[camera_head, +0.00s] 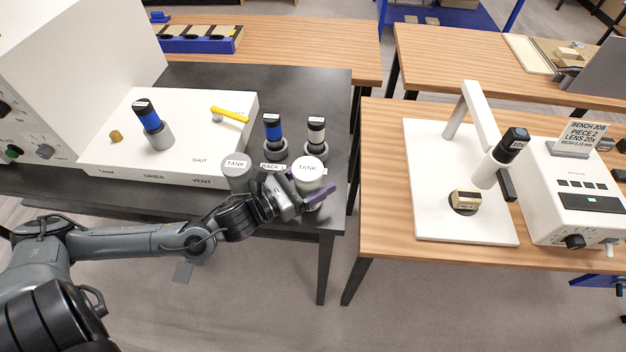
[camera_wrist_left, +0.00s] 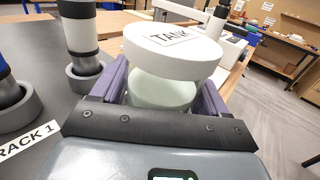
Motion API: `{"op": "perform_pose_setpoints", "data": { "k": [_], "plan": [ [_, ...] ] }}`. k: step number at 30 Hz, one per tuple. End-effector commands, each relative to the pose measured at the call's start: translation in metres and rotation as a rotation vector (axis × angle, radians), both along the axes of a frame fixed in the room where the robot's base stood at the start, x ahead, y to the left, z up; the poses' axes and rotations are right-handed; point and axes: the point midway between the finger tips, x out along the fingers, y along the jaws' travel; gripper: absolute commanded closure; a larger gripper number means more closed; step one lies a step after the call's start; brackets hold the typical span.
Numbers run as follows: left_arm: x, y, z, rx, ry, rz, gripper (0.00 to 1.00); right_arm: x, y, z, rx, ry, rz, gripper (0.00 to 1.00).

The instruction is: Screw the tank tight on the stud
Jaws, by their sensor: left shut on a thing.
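The white round tank (camera_head: 307,168), with TANK printed on its top, is between the fingers of my left gripper (camera_head: 305,192) at the front right of the dark table. In the left wrist view the tank (camera_wrist_left: 172,48) is wide-topped and pale, with purple fingers closed on its narrower lower body. Whether its base touches a support is hidden. A small brass stud (camera_head: 116,136) stands bare at the left of the white panel (camera_head: 190,165), behind the panel's TANK lettering, well away from the gripper. My right gripper is out of view.
A grey piece marked TANK (camera_head: 236,166) is left of the gripper. Blue (camera_head: 272,128) and white-and-black (camera_head: 316,132) cylinders stand in grey rings behind it. Another blue cylinder (camera_head: 147,116) and a yellow lever (camera_head: 230,114) are on the panel. A wooden bench (camera_head: 385,215) stands to the right.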

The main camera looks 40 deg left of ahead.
Motion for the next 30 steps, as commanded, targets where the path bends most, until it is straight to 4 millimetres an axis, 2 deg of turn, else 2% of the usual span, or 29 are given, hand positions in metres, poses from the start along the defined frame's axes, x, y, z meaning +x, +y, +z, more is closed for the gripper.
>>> {"op": "perform_pose_setpoints", "data": {
  "k": [7, 13, 17, 18, 24, 30],
  "plan": [
    [0.000, -0.001, 0.037, 0.004, -0.006, -0.004, 0.68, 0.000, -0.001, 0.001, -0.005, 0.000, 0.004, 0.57],
    [-0.014, -0.045, 0.061, -0.011, -0.010, -0.004, 0.68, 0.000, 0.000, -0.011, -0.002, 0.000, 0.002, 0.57],
    [-0.023, -0.069, 0.082, -0.011, -0.005, -0.002, 0.68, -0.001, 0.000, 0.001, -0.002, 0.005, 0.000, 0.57],
    [-0.024, -0.073, 0.088, -0.009, -0.004, -0.001, 0.68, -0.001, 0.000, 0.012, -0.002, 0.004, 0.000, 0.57],
    [-0.031, -0.094, 0.098, -0.007, -0.001, -0.001, 0.68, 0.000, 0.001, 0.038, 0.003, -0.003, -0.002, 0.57],
    [-0.035, -0.106, 0.103, -0.004, -0.002, 0.000, 0.68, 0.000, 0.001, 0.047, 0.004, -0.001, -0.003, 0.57]
  ]
}}
